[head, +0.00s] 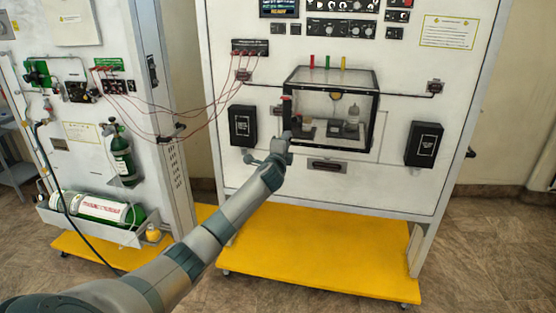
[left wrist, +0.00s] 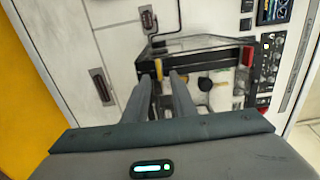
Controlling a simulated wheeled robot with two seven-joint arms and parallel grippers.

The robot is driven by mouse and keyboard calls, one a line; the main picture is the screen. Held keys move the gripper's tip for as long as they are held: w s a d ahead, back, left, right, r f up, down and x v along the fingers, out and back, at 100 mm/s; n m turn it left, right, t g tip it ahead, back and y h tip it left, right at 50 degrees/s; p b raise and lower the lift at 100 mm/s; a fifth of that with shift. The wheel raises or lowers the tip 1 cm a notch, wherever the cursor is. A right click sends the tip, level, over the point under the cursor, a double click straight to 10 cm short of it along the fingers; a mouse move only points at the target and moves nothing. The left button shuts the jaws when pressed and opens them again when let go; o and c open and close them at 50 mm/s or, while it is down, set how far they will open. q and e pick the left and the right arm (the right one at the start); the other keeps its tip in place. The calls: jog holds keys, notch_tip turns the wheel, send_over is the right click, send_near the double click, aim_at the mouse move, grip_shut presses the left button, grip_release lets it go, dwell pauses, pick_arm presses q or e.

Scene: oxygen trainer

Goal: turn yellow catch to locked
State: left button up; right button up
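A small yellow-orange piece, apparently the yellow catch (left wrist: 158,69), shows in the left wrist view at the edge of a clear, black-framed case (head: 352,87). My left gripper (left wrist: 161,77) has its two fingers apart, with the yellow piece showing in the gap between the tips. Whether a finger touches it, I cannot tell. My right gripper is not in view.
Red, green and yellow upright pieces (head: 327,62) stand on the case top. Black boxes (head: 243,126) flank the case, and a dark handle slot (head: 327,166) is below it. Red hoses (head: 215,105) hang left of it. A yellow base (head: 320,260) juts out below the panel.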

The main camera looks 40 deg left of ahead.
pick_arm(q)
jog(key=b+v, duration=0.4)
jog(key=v, duration=1.2)
jog(key=shift+s, duration=0.35)
jog(key=shift+f, duration=0.1)
